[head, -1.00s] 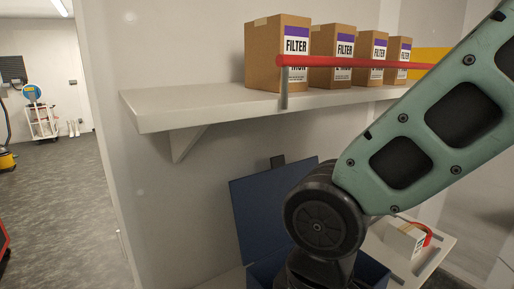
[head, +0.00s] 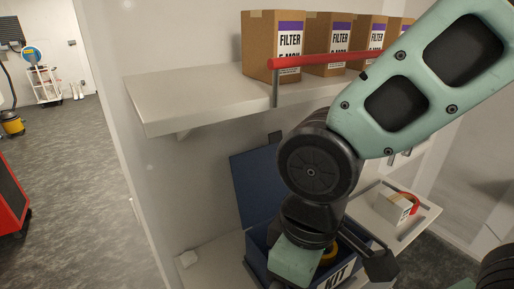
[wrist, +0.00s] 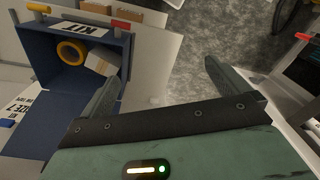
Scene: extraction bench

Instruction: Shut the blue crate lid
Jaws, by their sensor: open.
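The blue crate (head: 258,264) stands on the lower surface by the wall, with a KIT label on its front. Its blue lid (head: 252,190) stands open, raised at the back near the wall. The wrist view shows the crate (wrist: 118,48) at upper left and the lid (wrist: 50,118) with white labels below it. A yellow ring (wrist: 72,52) and a small carton (wrist: 102,62) lie inside the crate. My gripper (wrist: 165,88) is open and empty, its left finger in front of the crate's edge in that view. In the head view my arm hides part of the crate and lid.
A shelf (head: 190,98) above the crate carries several FILTER cartons (head: 272,48) behind a red rail (head: 320,58). A white tray (head: 425,208) with a small box (head: 395,208) stands right of the crate. Open floor (head: 80,160) lies at left.

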